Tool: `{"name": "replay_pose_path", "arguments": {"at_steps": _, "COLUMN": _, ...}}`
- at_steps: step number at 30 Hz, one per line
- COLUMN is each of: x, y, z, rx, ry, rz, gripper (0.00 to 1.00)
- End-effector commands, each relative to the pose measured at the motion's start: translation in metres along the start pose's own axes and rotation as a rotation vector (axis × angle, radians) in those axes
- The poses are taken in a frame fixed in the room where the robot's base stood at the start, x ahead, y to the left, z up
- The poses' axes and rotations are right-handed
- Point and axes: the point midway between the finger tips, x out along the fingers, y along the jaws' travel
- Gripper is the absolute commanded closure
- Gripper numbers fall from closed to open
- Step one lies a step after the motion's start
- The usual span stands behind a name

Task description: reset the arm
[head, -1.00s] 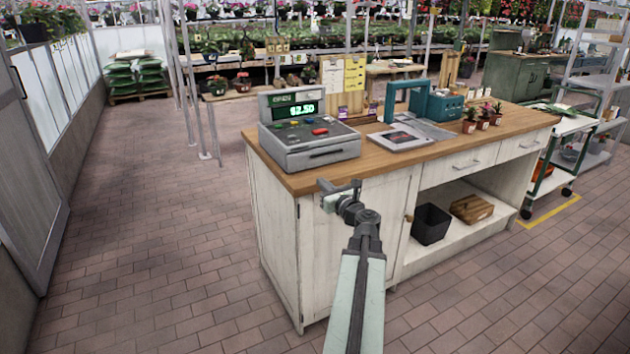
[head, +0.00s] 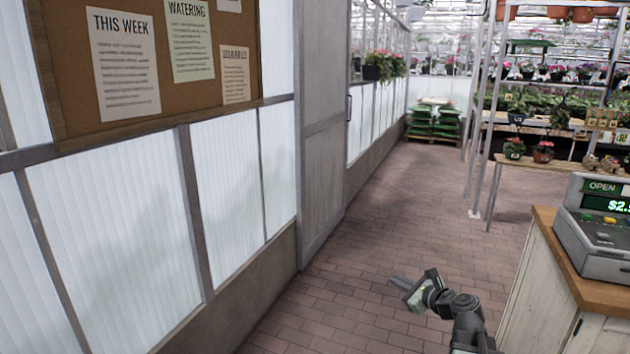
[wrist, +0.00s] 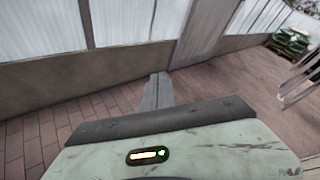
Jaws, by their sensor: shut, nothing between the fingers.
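My gripper (head: 402,284) is at the lower right of the head view, over the brick floor, left of the counter. Its fingers point left towards the panelled wall. In the wrist view my gripper (wrist: 158,80) has its two fingers together, with nothing between them. Part of my arm shows behind it at the bottom of the head view.
A wooden counter (head: 545,290) with a cash register (head: 598,228) stands at the right. A panelled wall (head: 150,215) with a notice board (head: 70,60) fills the left. The brick floor (head: 400,190) between them is clear. Green sacks (head: 434,122) are stacked at the back.

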Motion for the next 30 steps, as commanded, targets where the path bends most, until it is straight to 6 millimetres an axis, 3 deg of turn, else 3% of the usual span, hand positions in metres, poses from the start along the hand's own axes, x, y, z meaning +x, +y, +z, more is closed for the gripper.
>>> {"name": "replay_pose_path", "arguments": {"at_steps": 1, "x": 0.019, "y": 0.04, "z": 0.012, "rx": -0.109, "ry": 0.015, "rz": 0.09, "gripper": 1.0}}
{"name": "replay_pose_path", "arguments": {"at_steps": 6, "x": 0.049, "y": 0.166, "z": 0.022, "rx": -0.573, "ry": 0.072, "rz": 0.414, "gripper": 1.0}}
{"name": "replay_pose_path", "arguments": {"at_steps": 9, "x": 0.046, "y": 0.226, "z": 0.011, "rx": -0.886, "ry": 0.094, "rz": 0.621, "gripper": 1.0}}
{"name": "replay_pose_path", "arguments": {"at_steps": 12, "x": 0.027, "y": 0.265, "z": -0.014, "rx": -1.225, "ry": 0.114, "rz": 0.856, "gripper": 1.0}}
{"name": "replay_pose_path", "arguments": {"at_steps": 14, "x": 0.009, "y": 0.27, "z": -0.035, "rx": -1.399, "ry": 0.127, "rz": 0.994, "gripper": 1.0}}
{"name": "replay_pose_path", "arguments": {"at_steps": 18, "x": -0.039, "y": 0.255, "z": -0.079, "rx": -1.693, "ry": 0.126, "rz": 1.303, "gripper": 1.0}}
{"name": "replay_pose_path", "arguments": {"at_steps": 22, "x": -0.069, "y": 0.25, "z": -0.095, "rx": -1.873, "ry": -0.005, "rz": 1.533, "gripper": 1.0}}
{"name": "replay_pose_path", "arguments": {"at_steps": 23, "x": -0.07, "y": 0.25, "z": -0.093, "rx": -1.916, "ry": -0.054, "rz": 1.549, "gripper": 1.0}}
{"name": "replay_pose_path", "arguments": {"at_steps": 24, "x": -0.077, "y": 0.238, "z": -0.07, "rx": -1.908, "ry": -0.044, "rz": 1.543, "gripper": 1.0}}
{"name": "replay_pose_path", "arguments": {"at_steps": 30, "x": -0.096, "y": 0.212, "z": -0.018, "rx": -1.905, "ry": -0.04, "rz": 1.537, "gripper": 1.0}}
